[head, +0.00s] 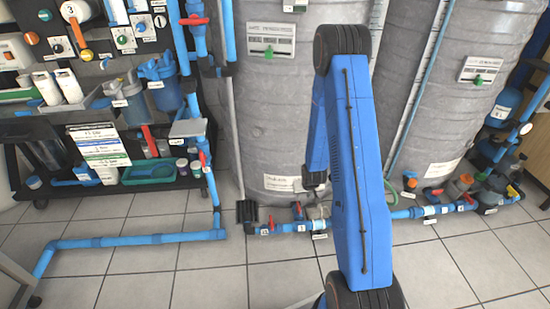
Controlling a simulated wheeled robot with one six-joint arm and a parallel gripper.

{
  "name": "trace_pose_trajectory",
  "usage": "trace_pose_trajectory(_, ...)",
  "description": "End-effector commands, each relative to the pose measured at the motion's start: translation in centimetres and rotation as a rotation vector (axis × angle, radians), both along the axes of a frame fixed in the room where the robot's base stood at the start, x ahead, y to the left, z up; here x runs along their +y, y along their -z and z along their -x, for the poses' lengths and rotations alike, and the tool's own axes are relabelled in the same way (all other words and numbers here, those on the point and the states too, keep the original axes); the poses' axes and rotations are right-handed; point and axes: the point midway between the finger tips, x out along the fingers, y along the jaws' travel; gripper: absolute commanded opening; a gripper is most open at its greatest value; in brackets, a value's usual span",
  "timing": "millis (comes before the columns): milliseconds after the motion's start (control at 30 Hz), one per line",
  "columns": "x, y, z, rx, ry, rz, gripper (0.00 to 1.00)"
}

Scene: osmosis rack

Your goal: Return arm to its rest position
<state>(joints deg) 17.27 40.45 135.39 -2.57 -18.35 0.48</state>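My blue arm (352,170) rises through the middle of the head view and bends at a dark elbow joint near the top. The forearm (318,130) folds back down behind the upper link. A dark wrist part (315,180) shows at its lower end, in front of the right part of the left grey tank. I cannot make out my gripper; it seems hidden behind my own arm. No held thing shows.
Two large grey wrapped tanks (290,110) stand behind the arm. Blue pipes with red-handled valves (270,225) run low along their bases. A black rack (120,188) with filters, gauges and bottles stands at the left. Tiled floor (190,275) is open in front.

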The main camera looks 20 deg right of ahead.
Motion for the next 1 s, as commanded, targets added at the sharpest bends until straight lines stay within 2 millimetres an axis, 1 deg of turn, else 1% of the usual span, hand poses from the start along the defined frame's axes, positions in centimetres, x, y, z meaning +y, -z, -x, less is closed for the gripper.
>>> trace_pose_trajectory(167, 0.0, -0.3, -0.1, -0.001, -0.001, 0.001, 0.29)
trace_pose_trajectory(267, 0.3, -1.5, -0.2, -0.003, -0.006, 0.002, 0.29)
trace_pose_trajectory(367, 0.8, -3.9, -0.4, -0.006, -0.014, 0.004, 0.29)
trace_pose_trajectory(500, 1.8, -8.0, -0.4, -0.007, -0.03, 0.008, 0.29)
trace_pose_trajectory(667, 3.0, -12.7, 0.0, -0.008, -0.047, 0.011, 0.29)
trace_pose_trajectory(800, 4.2, -16.6, 0.8, -0.008, -0.063, 0.012, 0.29)
trace_pose_trajectory(867, 4.7, -18.2, 1.3, -0.009, -0.069, 0.014, 0.29)
trace_pose_trajectory(1000, 6.0, -21.9, 2.5, -0.01, -0.085, 0.016, 0.29)
